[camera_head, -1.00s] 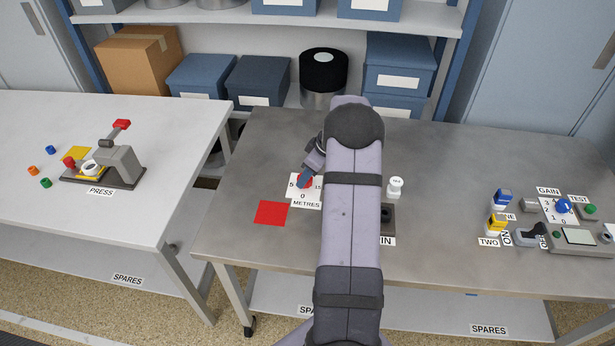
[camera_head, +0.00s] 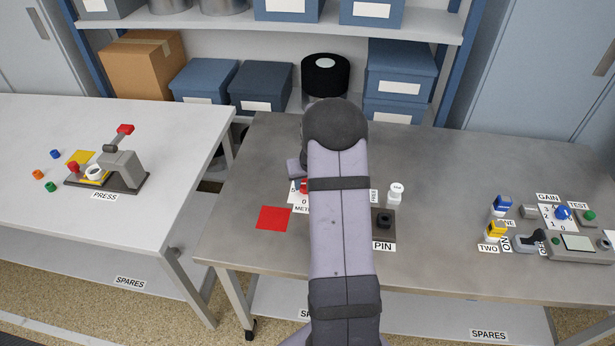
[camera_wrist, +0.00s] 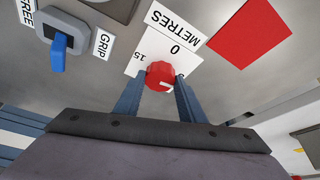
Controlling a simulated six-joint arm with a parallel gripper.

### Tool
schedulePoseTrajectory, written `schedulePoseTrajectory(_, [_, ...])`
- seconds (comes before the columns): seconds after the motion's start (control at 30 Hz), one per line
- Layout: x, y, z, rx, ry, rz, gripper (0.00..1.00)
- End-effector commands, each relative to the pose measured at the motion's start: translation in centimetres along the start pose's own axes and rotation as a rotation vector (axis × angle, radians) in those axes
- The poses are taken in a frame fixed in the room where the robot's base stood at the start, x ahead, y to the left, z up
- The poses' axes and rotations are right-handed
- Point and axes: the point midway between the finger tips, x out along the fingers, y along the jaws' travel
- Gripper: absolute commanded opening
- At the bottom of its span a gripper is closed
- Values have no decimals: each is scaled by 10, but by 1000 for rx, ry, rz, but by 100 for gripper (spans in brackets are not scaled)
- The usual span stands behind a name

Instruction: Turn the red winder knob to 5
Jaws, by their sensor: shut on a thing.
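The red winder knob (camera_wrist: 159,75) sits over a white METRES dial card (camera_wrist: 172,42) in the wrist view. A white mark shows on its lower right side. My gripper (camera_wrist: 159,88) is shut on the red knob, one blue finger on each side. In the head view only a bit of the red knob (camera_head: 304,186) shows left of my arm. The arm covers much of the dial card (camera_head: 296,199), and the fingers are hidden there.
A flat red square (camera_head: 273,218) lies left of the dial. Right of my arm stand a white bottle-like piece (camera_head: 395,195) and a dark PIN block (camera_head: 383,221). A blue lever (camera_wrist: 58,53) marked GRIP shows in the wrist view.

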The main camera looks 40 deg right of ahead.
Motion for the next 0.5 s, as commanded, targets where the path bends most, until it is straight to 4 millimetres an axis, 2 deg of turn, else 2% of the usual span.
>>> schedulePoseTrajectory(0.5, [-1,-1,-1,124,0,50,14])
